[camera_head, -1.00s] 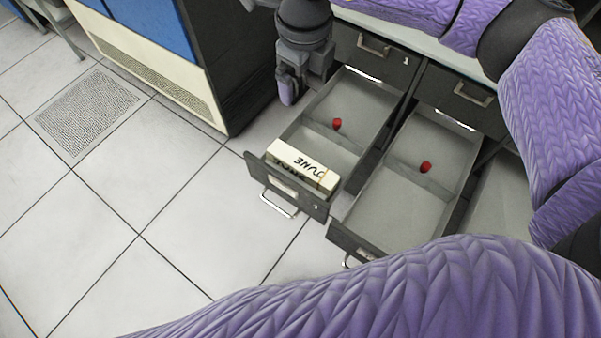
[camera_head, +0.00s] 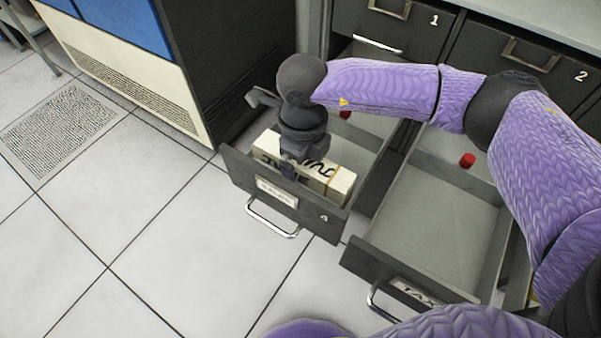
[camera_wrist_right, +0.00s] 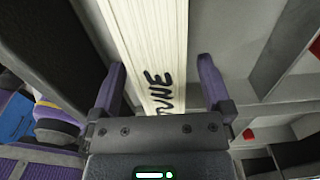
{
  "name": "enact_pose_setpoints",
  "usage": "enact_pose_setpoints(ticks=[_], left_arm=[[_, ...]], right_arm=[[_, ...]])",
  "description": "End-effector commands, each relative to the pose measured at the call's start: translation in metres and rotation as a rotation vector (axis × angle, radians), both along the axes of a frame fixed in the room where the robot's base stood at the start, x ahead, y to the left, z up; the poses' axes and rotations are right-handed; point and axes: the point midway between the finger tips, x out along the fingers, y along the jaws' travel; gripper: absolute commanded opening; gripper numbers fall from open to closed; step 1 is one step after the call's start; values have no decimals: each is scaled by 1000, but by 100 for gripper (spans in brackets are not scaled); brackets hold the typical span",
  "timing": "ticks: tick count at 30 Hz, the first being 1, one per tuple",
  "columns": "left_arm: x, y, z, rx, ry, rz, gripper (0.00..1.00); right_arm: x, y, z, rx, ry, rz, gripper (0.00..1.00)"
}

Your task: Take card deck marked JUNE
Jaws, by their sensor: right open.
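The card deck (camera_head: 340,184) is a long cream block with black JUNE lettering, lying in the front of the open drawer marked 4. In the right wrist view the deck (camera_wrist_right: 150,45) runs up between my two fingers with its lettering close to the palm. My right gripper (camera_head: 290,170) is open above the deck and hides part of its lettering. In the wrist view the right gripper (camera_wrist_right: 163,82) has a finger on each side of the deck, with gaps showing. I cannot tell how deep the fingertips reach. My left gripper is out of view.
The drawer front (camera_head: 308,213) with its handle stands just before the deck. A second open drawer (camera_head: 440,215) to the right holds a red knob (camera_head: 467,160) and no deck. Closed drawers (camera_head: 395,25) are behind. A dark cabinet (camera_head: 225,60) stands left; the tiled floor (camera_head: 150,240) is clear.

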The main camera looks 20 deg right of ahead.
Motion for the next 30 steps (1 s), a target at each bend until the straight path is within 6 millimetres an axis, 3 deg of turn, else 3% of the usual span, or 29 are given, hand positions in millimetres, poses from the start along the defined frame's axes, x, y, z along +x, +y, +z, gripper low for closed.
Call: enact_pose_setpoints(ticks=[1, 6, 20, 30], left_arm=[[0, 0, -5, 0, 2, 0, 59], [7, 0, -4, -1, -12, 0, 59], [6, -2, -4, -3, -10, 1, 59], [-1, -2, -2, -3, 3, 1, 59]], right_arm=[[0, 0, -8, 0, 3, 0, 100], [0, 0, -4, 1, -2, 0, 100], [0, 0, -4, 1, -2, 1, 3], [0, 1, -4, 2, -2, 1, 0]])
